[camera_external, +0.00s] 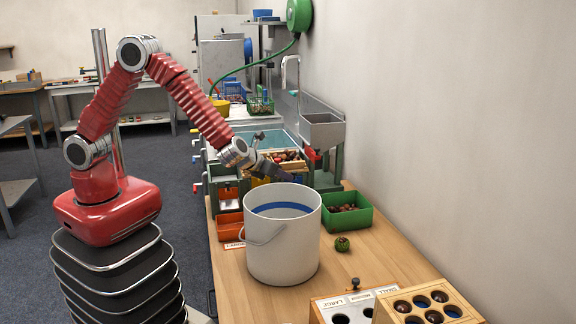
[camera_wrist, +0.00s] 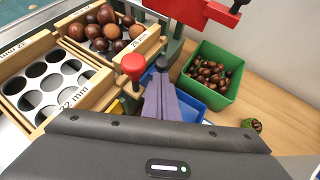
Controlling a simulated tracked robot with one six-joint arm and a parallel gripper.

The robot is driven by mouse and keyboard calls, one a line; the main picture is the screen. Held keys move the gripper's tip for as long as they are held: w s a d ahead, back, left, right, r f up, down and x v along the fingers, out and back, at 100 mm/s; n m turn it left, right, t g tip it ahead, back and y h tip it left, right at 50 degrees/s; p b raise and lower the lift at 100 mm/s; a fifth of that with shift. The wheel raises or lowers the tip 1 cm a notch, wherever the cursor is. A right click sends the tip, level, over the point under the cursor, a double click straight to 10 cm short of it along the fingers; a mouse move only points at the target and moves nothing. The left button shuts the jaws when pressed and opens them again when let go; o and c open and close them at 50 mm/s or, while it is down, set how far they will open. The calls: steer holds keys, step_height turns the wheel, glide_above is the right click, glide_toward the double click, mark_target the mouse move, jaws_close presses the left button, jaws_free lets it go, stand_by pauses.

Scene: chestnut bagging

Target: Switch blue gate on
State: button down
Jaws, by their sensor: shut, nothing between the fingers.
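My gripper (camera_external: 287,177) reaches over the far side of the white bucket, beside the wooden sorting trays. In the wrist view its purple fingers (camera_wrist: 160,84) are together, with nothing between them. A red knob (camera_wrist: 132,65) stands just left of the fingertips; I cannot tell whether they touch it. A blue bin (camera_wrist: 190,107) lies below and partly behind the fingers. No blue gate can be clearly made out; small blue and red handles (camera_external: 196,158) line the sorter's left side.
The white bucket (camera_external: 283,246) stands close below my gripper. A green bin of chestnuts (camera_external: 347,211) is to its right, with a green husk (camera_external: 342,244) nearby. A sieve tray of chestnuts (camera_wrist: 74,36) and a red bar (camera_wrist: 205,9) are close to the fingers.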

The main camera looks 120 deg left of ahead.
steer(key=shift+r, duration=1)
steer(key=s+d+r, duration=0.1)
steer(key=d, duration=0.4)
steer(key=s+d+r, duration=0.1)
steer(key=s+d, duration=0.1)
steer(key=d, duration=0.4)
steer(key=shift+s+r, duration=0.25)
steer(key=shift+r, duration=0.05)
steer(key=shift+a, duration=0.1)
